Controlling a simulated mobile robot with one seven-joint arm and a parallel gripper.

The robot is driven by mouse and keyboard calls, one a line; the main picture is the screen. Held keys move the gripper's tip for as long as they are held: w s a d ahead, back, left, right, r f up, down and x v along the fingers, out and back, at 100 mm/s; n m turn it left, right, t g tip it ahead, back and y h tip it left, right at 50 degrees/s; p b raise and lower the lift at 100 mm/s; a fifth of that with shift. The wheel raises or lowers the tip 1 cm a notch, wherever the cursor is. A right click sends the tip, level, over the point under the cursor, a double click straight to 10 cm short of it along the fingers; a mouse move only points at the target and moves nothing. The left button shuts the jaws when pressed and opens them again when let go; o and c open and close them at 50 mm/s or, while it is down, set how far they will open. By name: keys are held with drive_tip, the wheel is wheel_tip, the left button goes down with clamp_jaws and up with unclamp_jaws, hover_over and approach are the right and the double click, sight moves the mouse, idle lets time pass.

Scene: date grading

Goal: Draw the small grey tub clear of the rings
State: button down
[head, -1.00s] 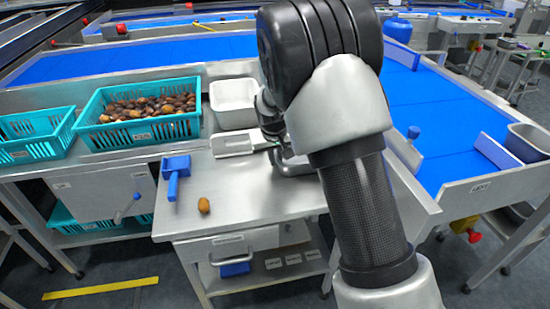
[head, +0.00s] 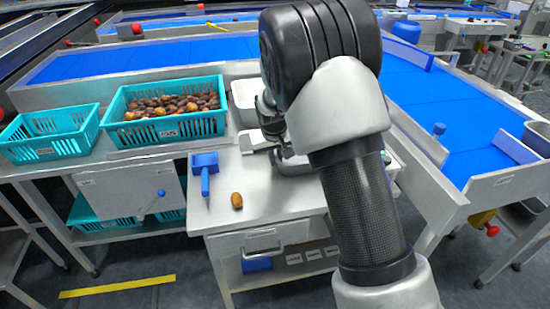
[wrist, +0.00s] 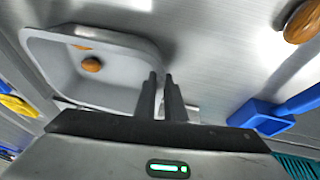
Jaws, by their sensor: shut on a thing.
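The small grey tub (wrist: 130,98) fills the upper left of the wrist view, with a brown date (wrist: 92,65) inside. My gripper (wrist: 162,80) has one finger on the inner side of the tub's right wall and one on the outer side, shut on that wall. In the head view the tub (head: 291,164) shows low over the steel bench, partly hidden behind my arm. I cannot tell whether it touches the bench. I cannot make out the rings in either view.
A blue scoop (head: 205,163) and a loose date (head: 237,201) lie on the steel bench left of the tub. A teal crate of dates (head: 165,128) and a white tub (head: 243,93) stand behind. A blue belt (head: 450,110) runs at the right.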

drive_tip(key=shift+a, duration=0.1)
drive_tip(key=c, duration=1.8)
unclamp_jaws()
drive_tip(key=shift+o, duration=0.2)
drive_tip(key=d+p+v, duration=0.1)
drive_tip(key=p+v, duration=0.2)
drive_tip(key=v, duration=1.4)
drive_tip(key=shift+a+r, duration=0.2)
drive_tip(key=shift+a, duration=0.25)
